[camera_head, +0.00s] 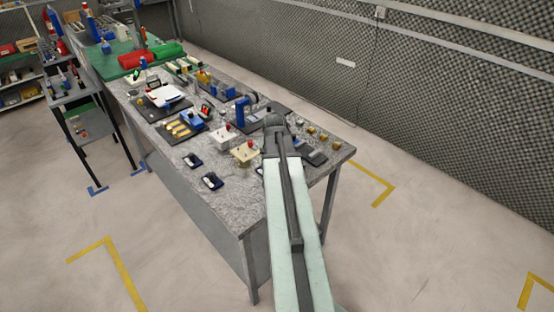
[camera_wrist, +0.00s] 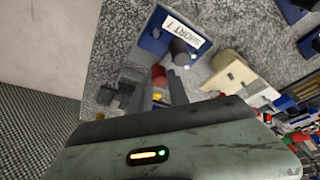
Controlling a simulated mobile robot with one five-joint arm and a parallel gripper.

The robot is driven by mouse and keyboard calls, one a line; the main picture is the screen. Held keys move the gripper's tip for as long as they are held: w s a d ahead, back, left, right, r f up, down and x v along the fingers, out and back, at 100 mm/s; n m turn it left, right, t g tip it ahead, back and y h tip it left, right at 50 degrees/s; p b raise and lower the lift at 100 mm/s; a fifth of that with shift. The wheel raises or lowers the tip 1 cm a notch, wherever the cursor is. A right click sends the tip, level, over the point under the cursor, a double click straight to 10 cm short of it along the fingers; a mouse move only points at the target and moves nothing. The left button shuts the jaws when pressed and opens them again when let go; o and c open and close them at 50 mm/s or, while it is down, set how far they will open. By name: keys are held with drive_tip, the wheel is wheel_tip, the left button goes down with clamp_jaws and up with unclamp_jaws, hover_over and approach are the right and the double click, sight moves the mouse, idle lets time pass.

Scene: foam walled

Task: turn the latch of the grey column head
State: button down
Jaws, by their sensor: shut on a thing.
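My gripper (camera_wrist: 152,88) is in the lower middle of the wrist view, its dark fingers low over the bench. It is shut on a small part among dark grey pieces, which I take to be the latch. The fingers hide most of this part. A red piece (camera_wrist: 158,74) shows between the dark shapes. The grey column head cannot be told apart clearly from the fingers and pieces around it. In the head view my arm reaches over the near end of the bench and covers the spot where the gripper works.
The speckled grey bench (camera_head: 225,182) carries several fixtures. A blue tray with a white label (camera_wrist: 152,38) lies just beyond the fingers, beside a cream block (camera_wrist: 235,75). Small brass pieces (camera_head: 310,131) stand near the right edge. A foam wall (camera_head: 440,110) runs along the right.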

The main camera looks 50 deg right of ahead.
drive_tip(key=c, duration=1.3)
unclamp_jaws()
drive_tip(key=shift+o, duration=0.2)
drive_tip(key=shift+r, duration=0.1)
drive_tip(key=p+v, duration=0.7)
drive_tip(key=shift+r, duration=0.3)
